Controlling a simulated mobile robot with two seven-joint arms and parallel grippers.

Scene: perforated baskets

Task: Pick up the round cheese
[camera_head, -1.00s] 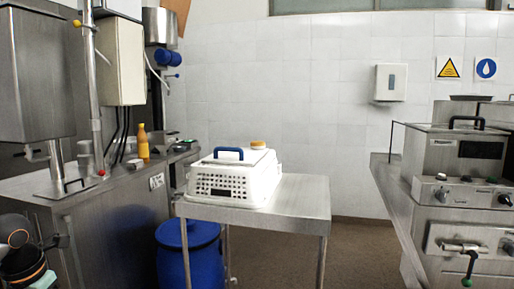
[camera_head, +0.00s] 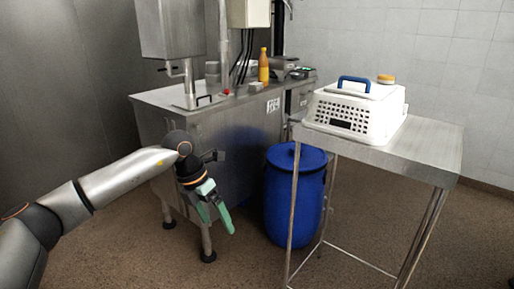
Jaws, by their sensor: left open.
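The round cheese (camera_head: 385,79) looks like a small orange-tan disc on top of the white perforated basket (camera_head: 389,118), at its back right. The basket stands upside down or lidded on the steel table (camera_head: 439,148), with a blue handle (camera_head: 354,84) on top. My left gripper (camera_head: 216,222) is open and empty, with green fingers pointing down, low at the left in front of the steel machine. It is well away from the cheese, to its left and lower. My right gripper is out of view.
A blue barrel (camera_head: 295,196) stands under the table's left side, between my left gripper and the table. A steel machine counter (camera_head: 235,120) at the left carries a yellow bottle (camera_head: 263,66). The table's right part is bare.

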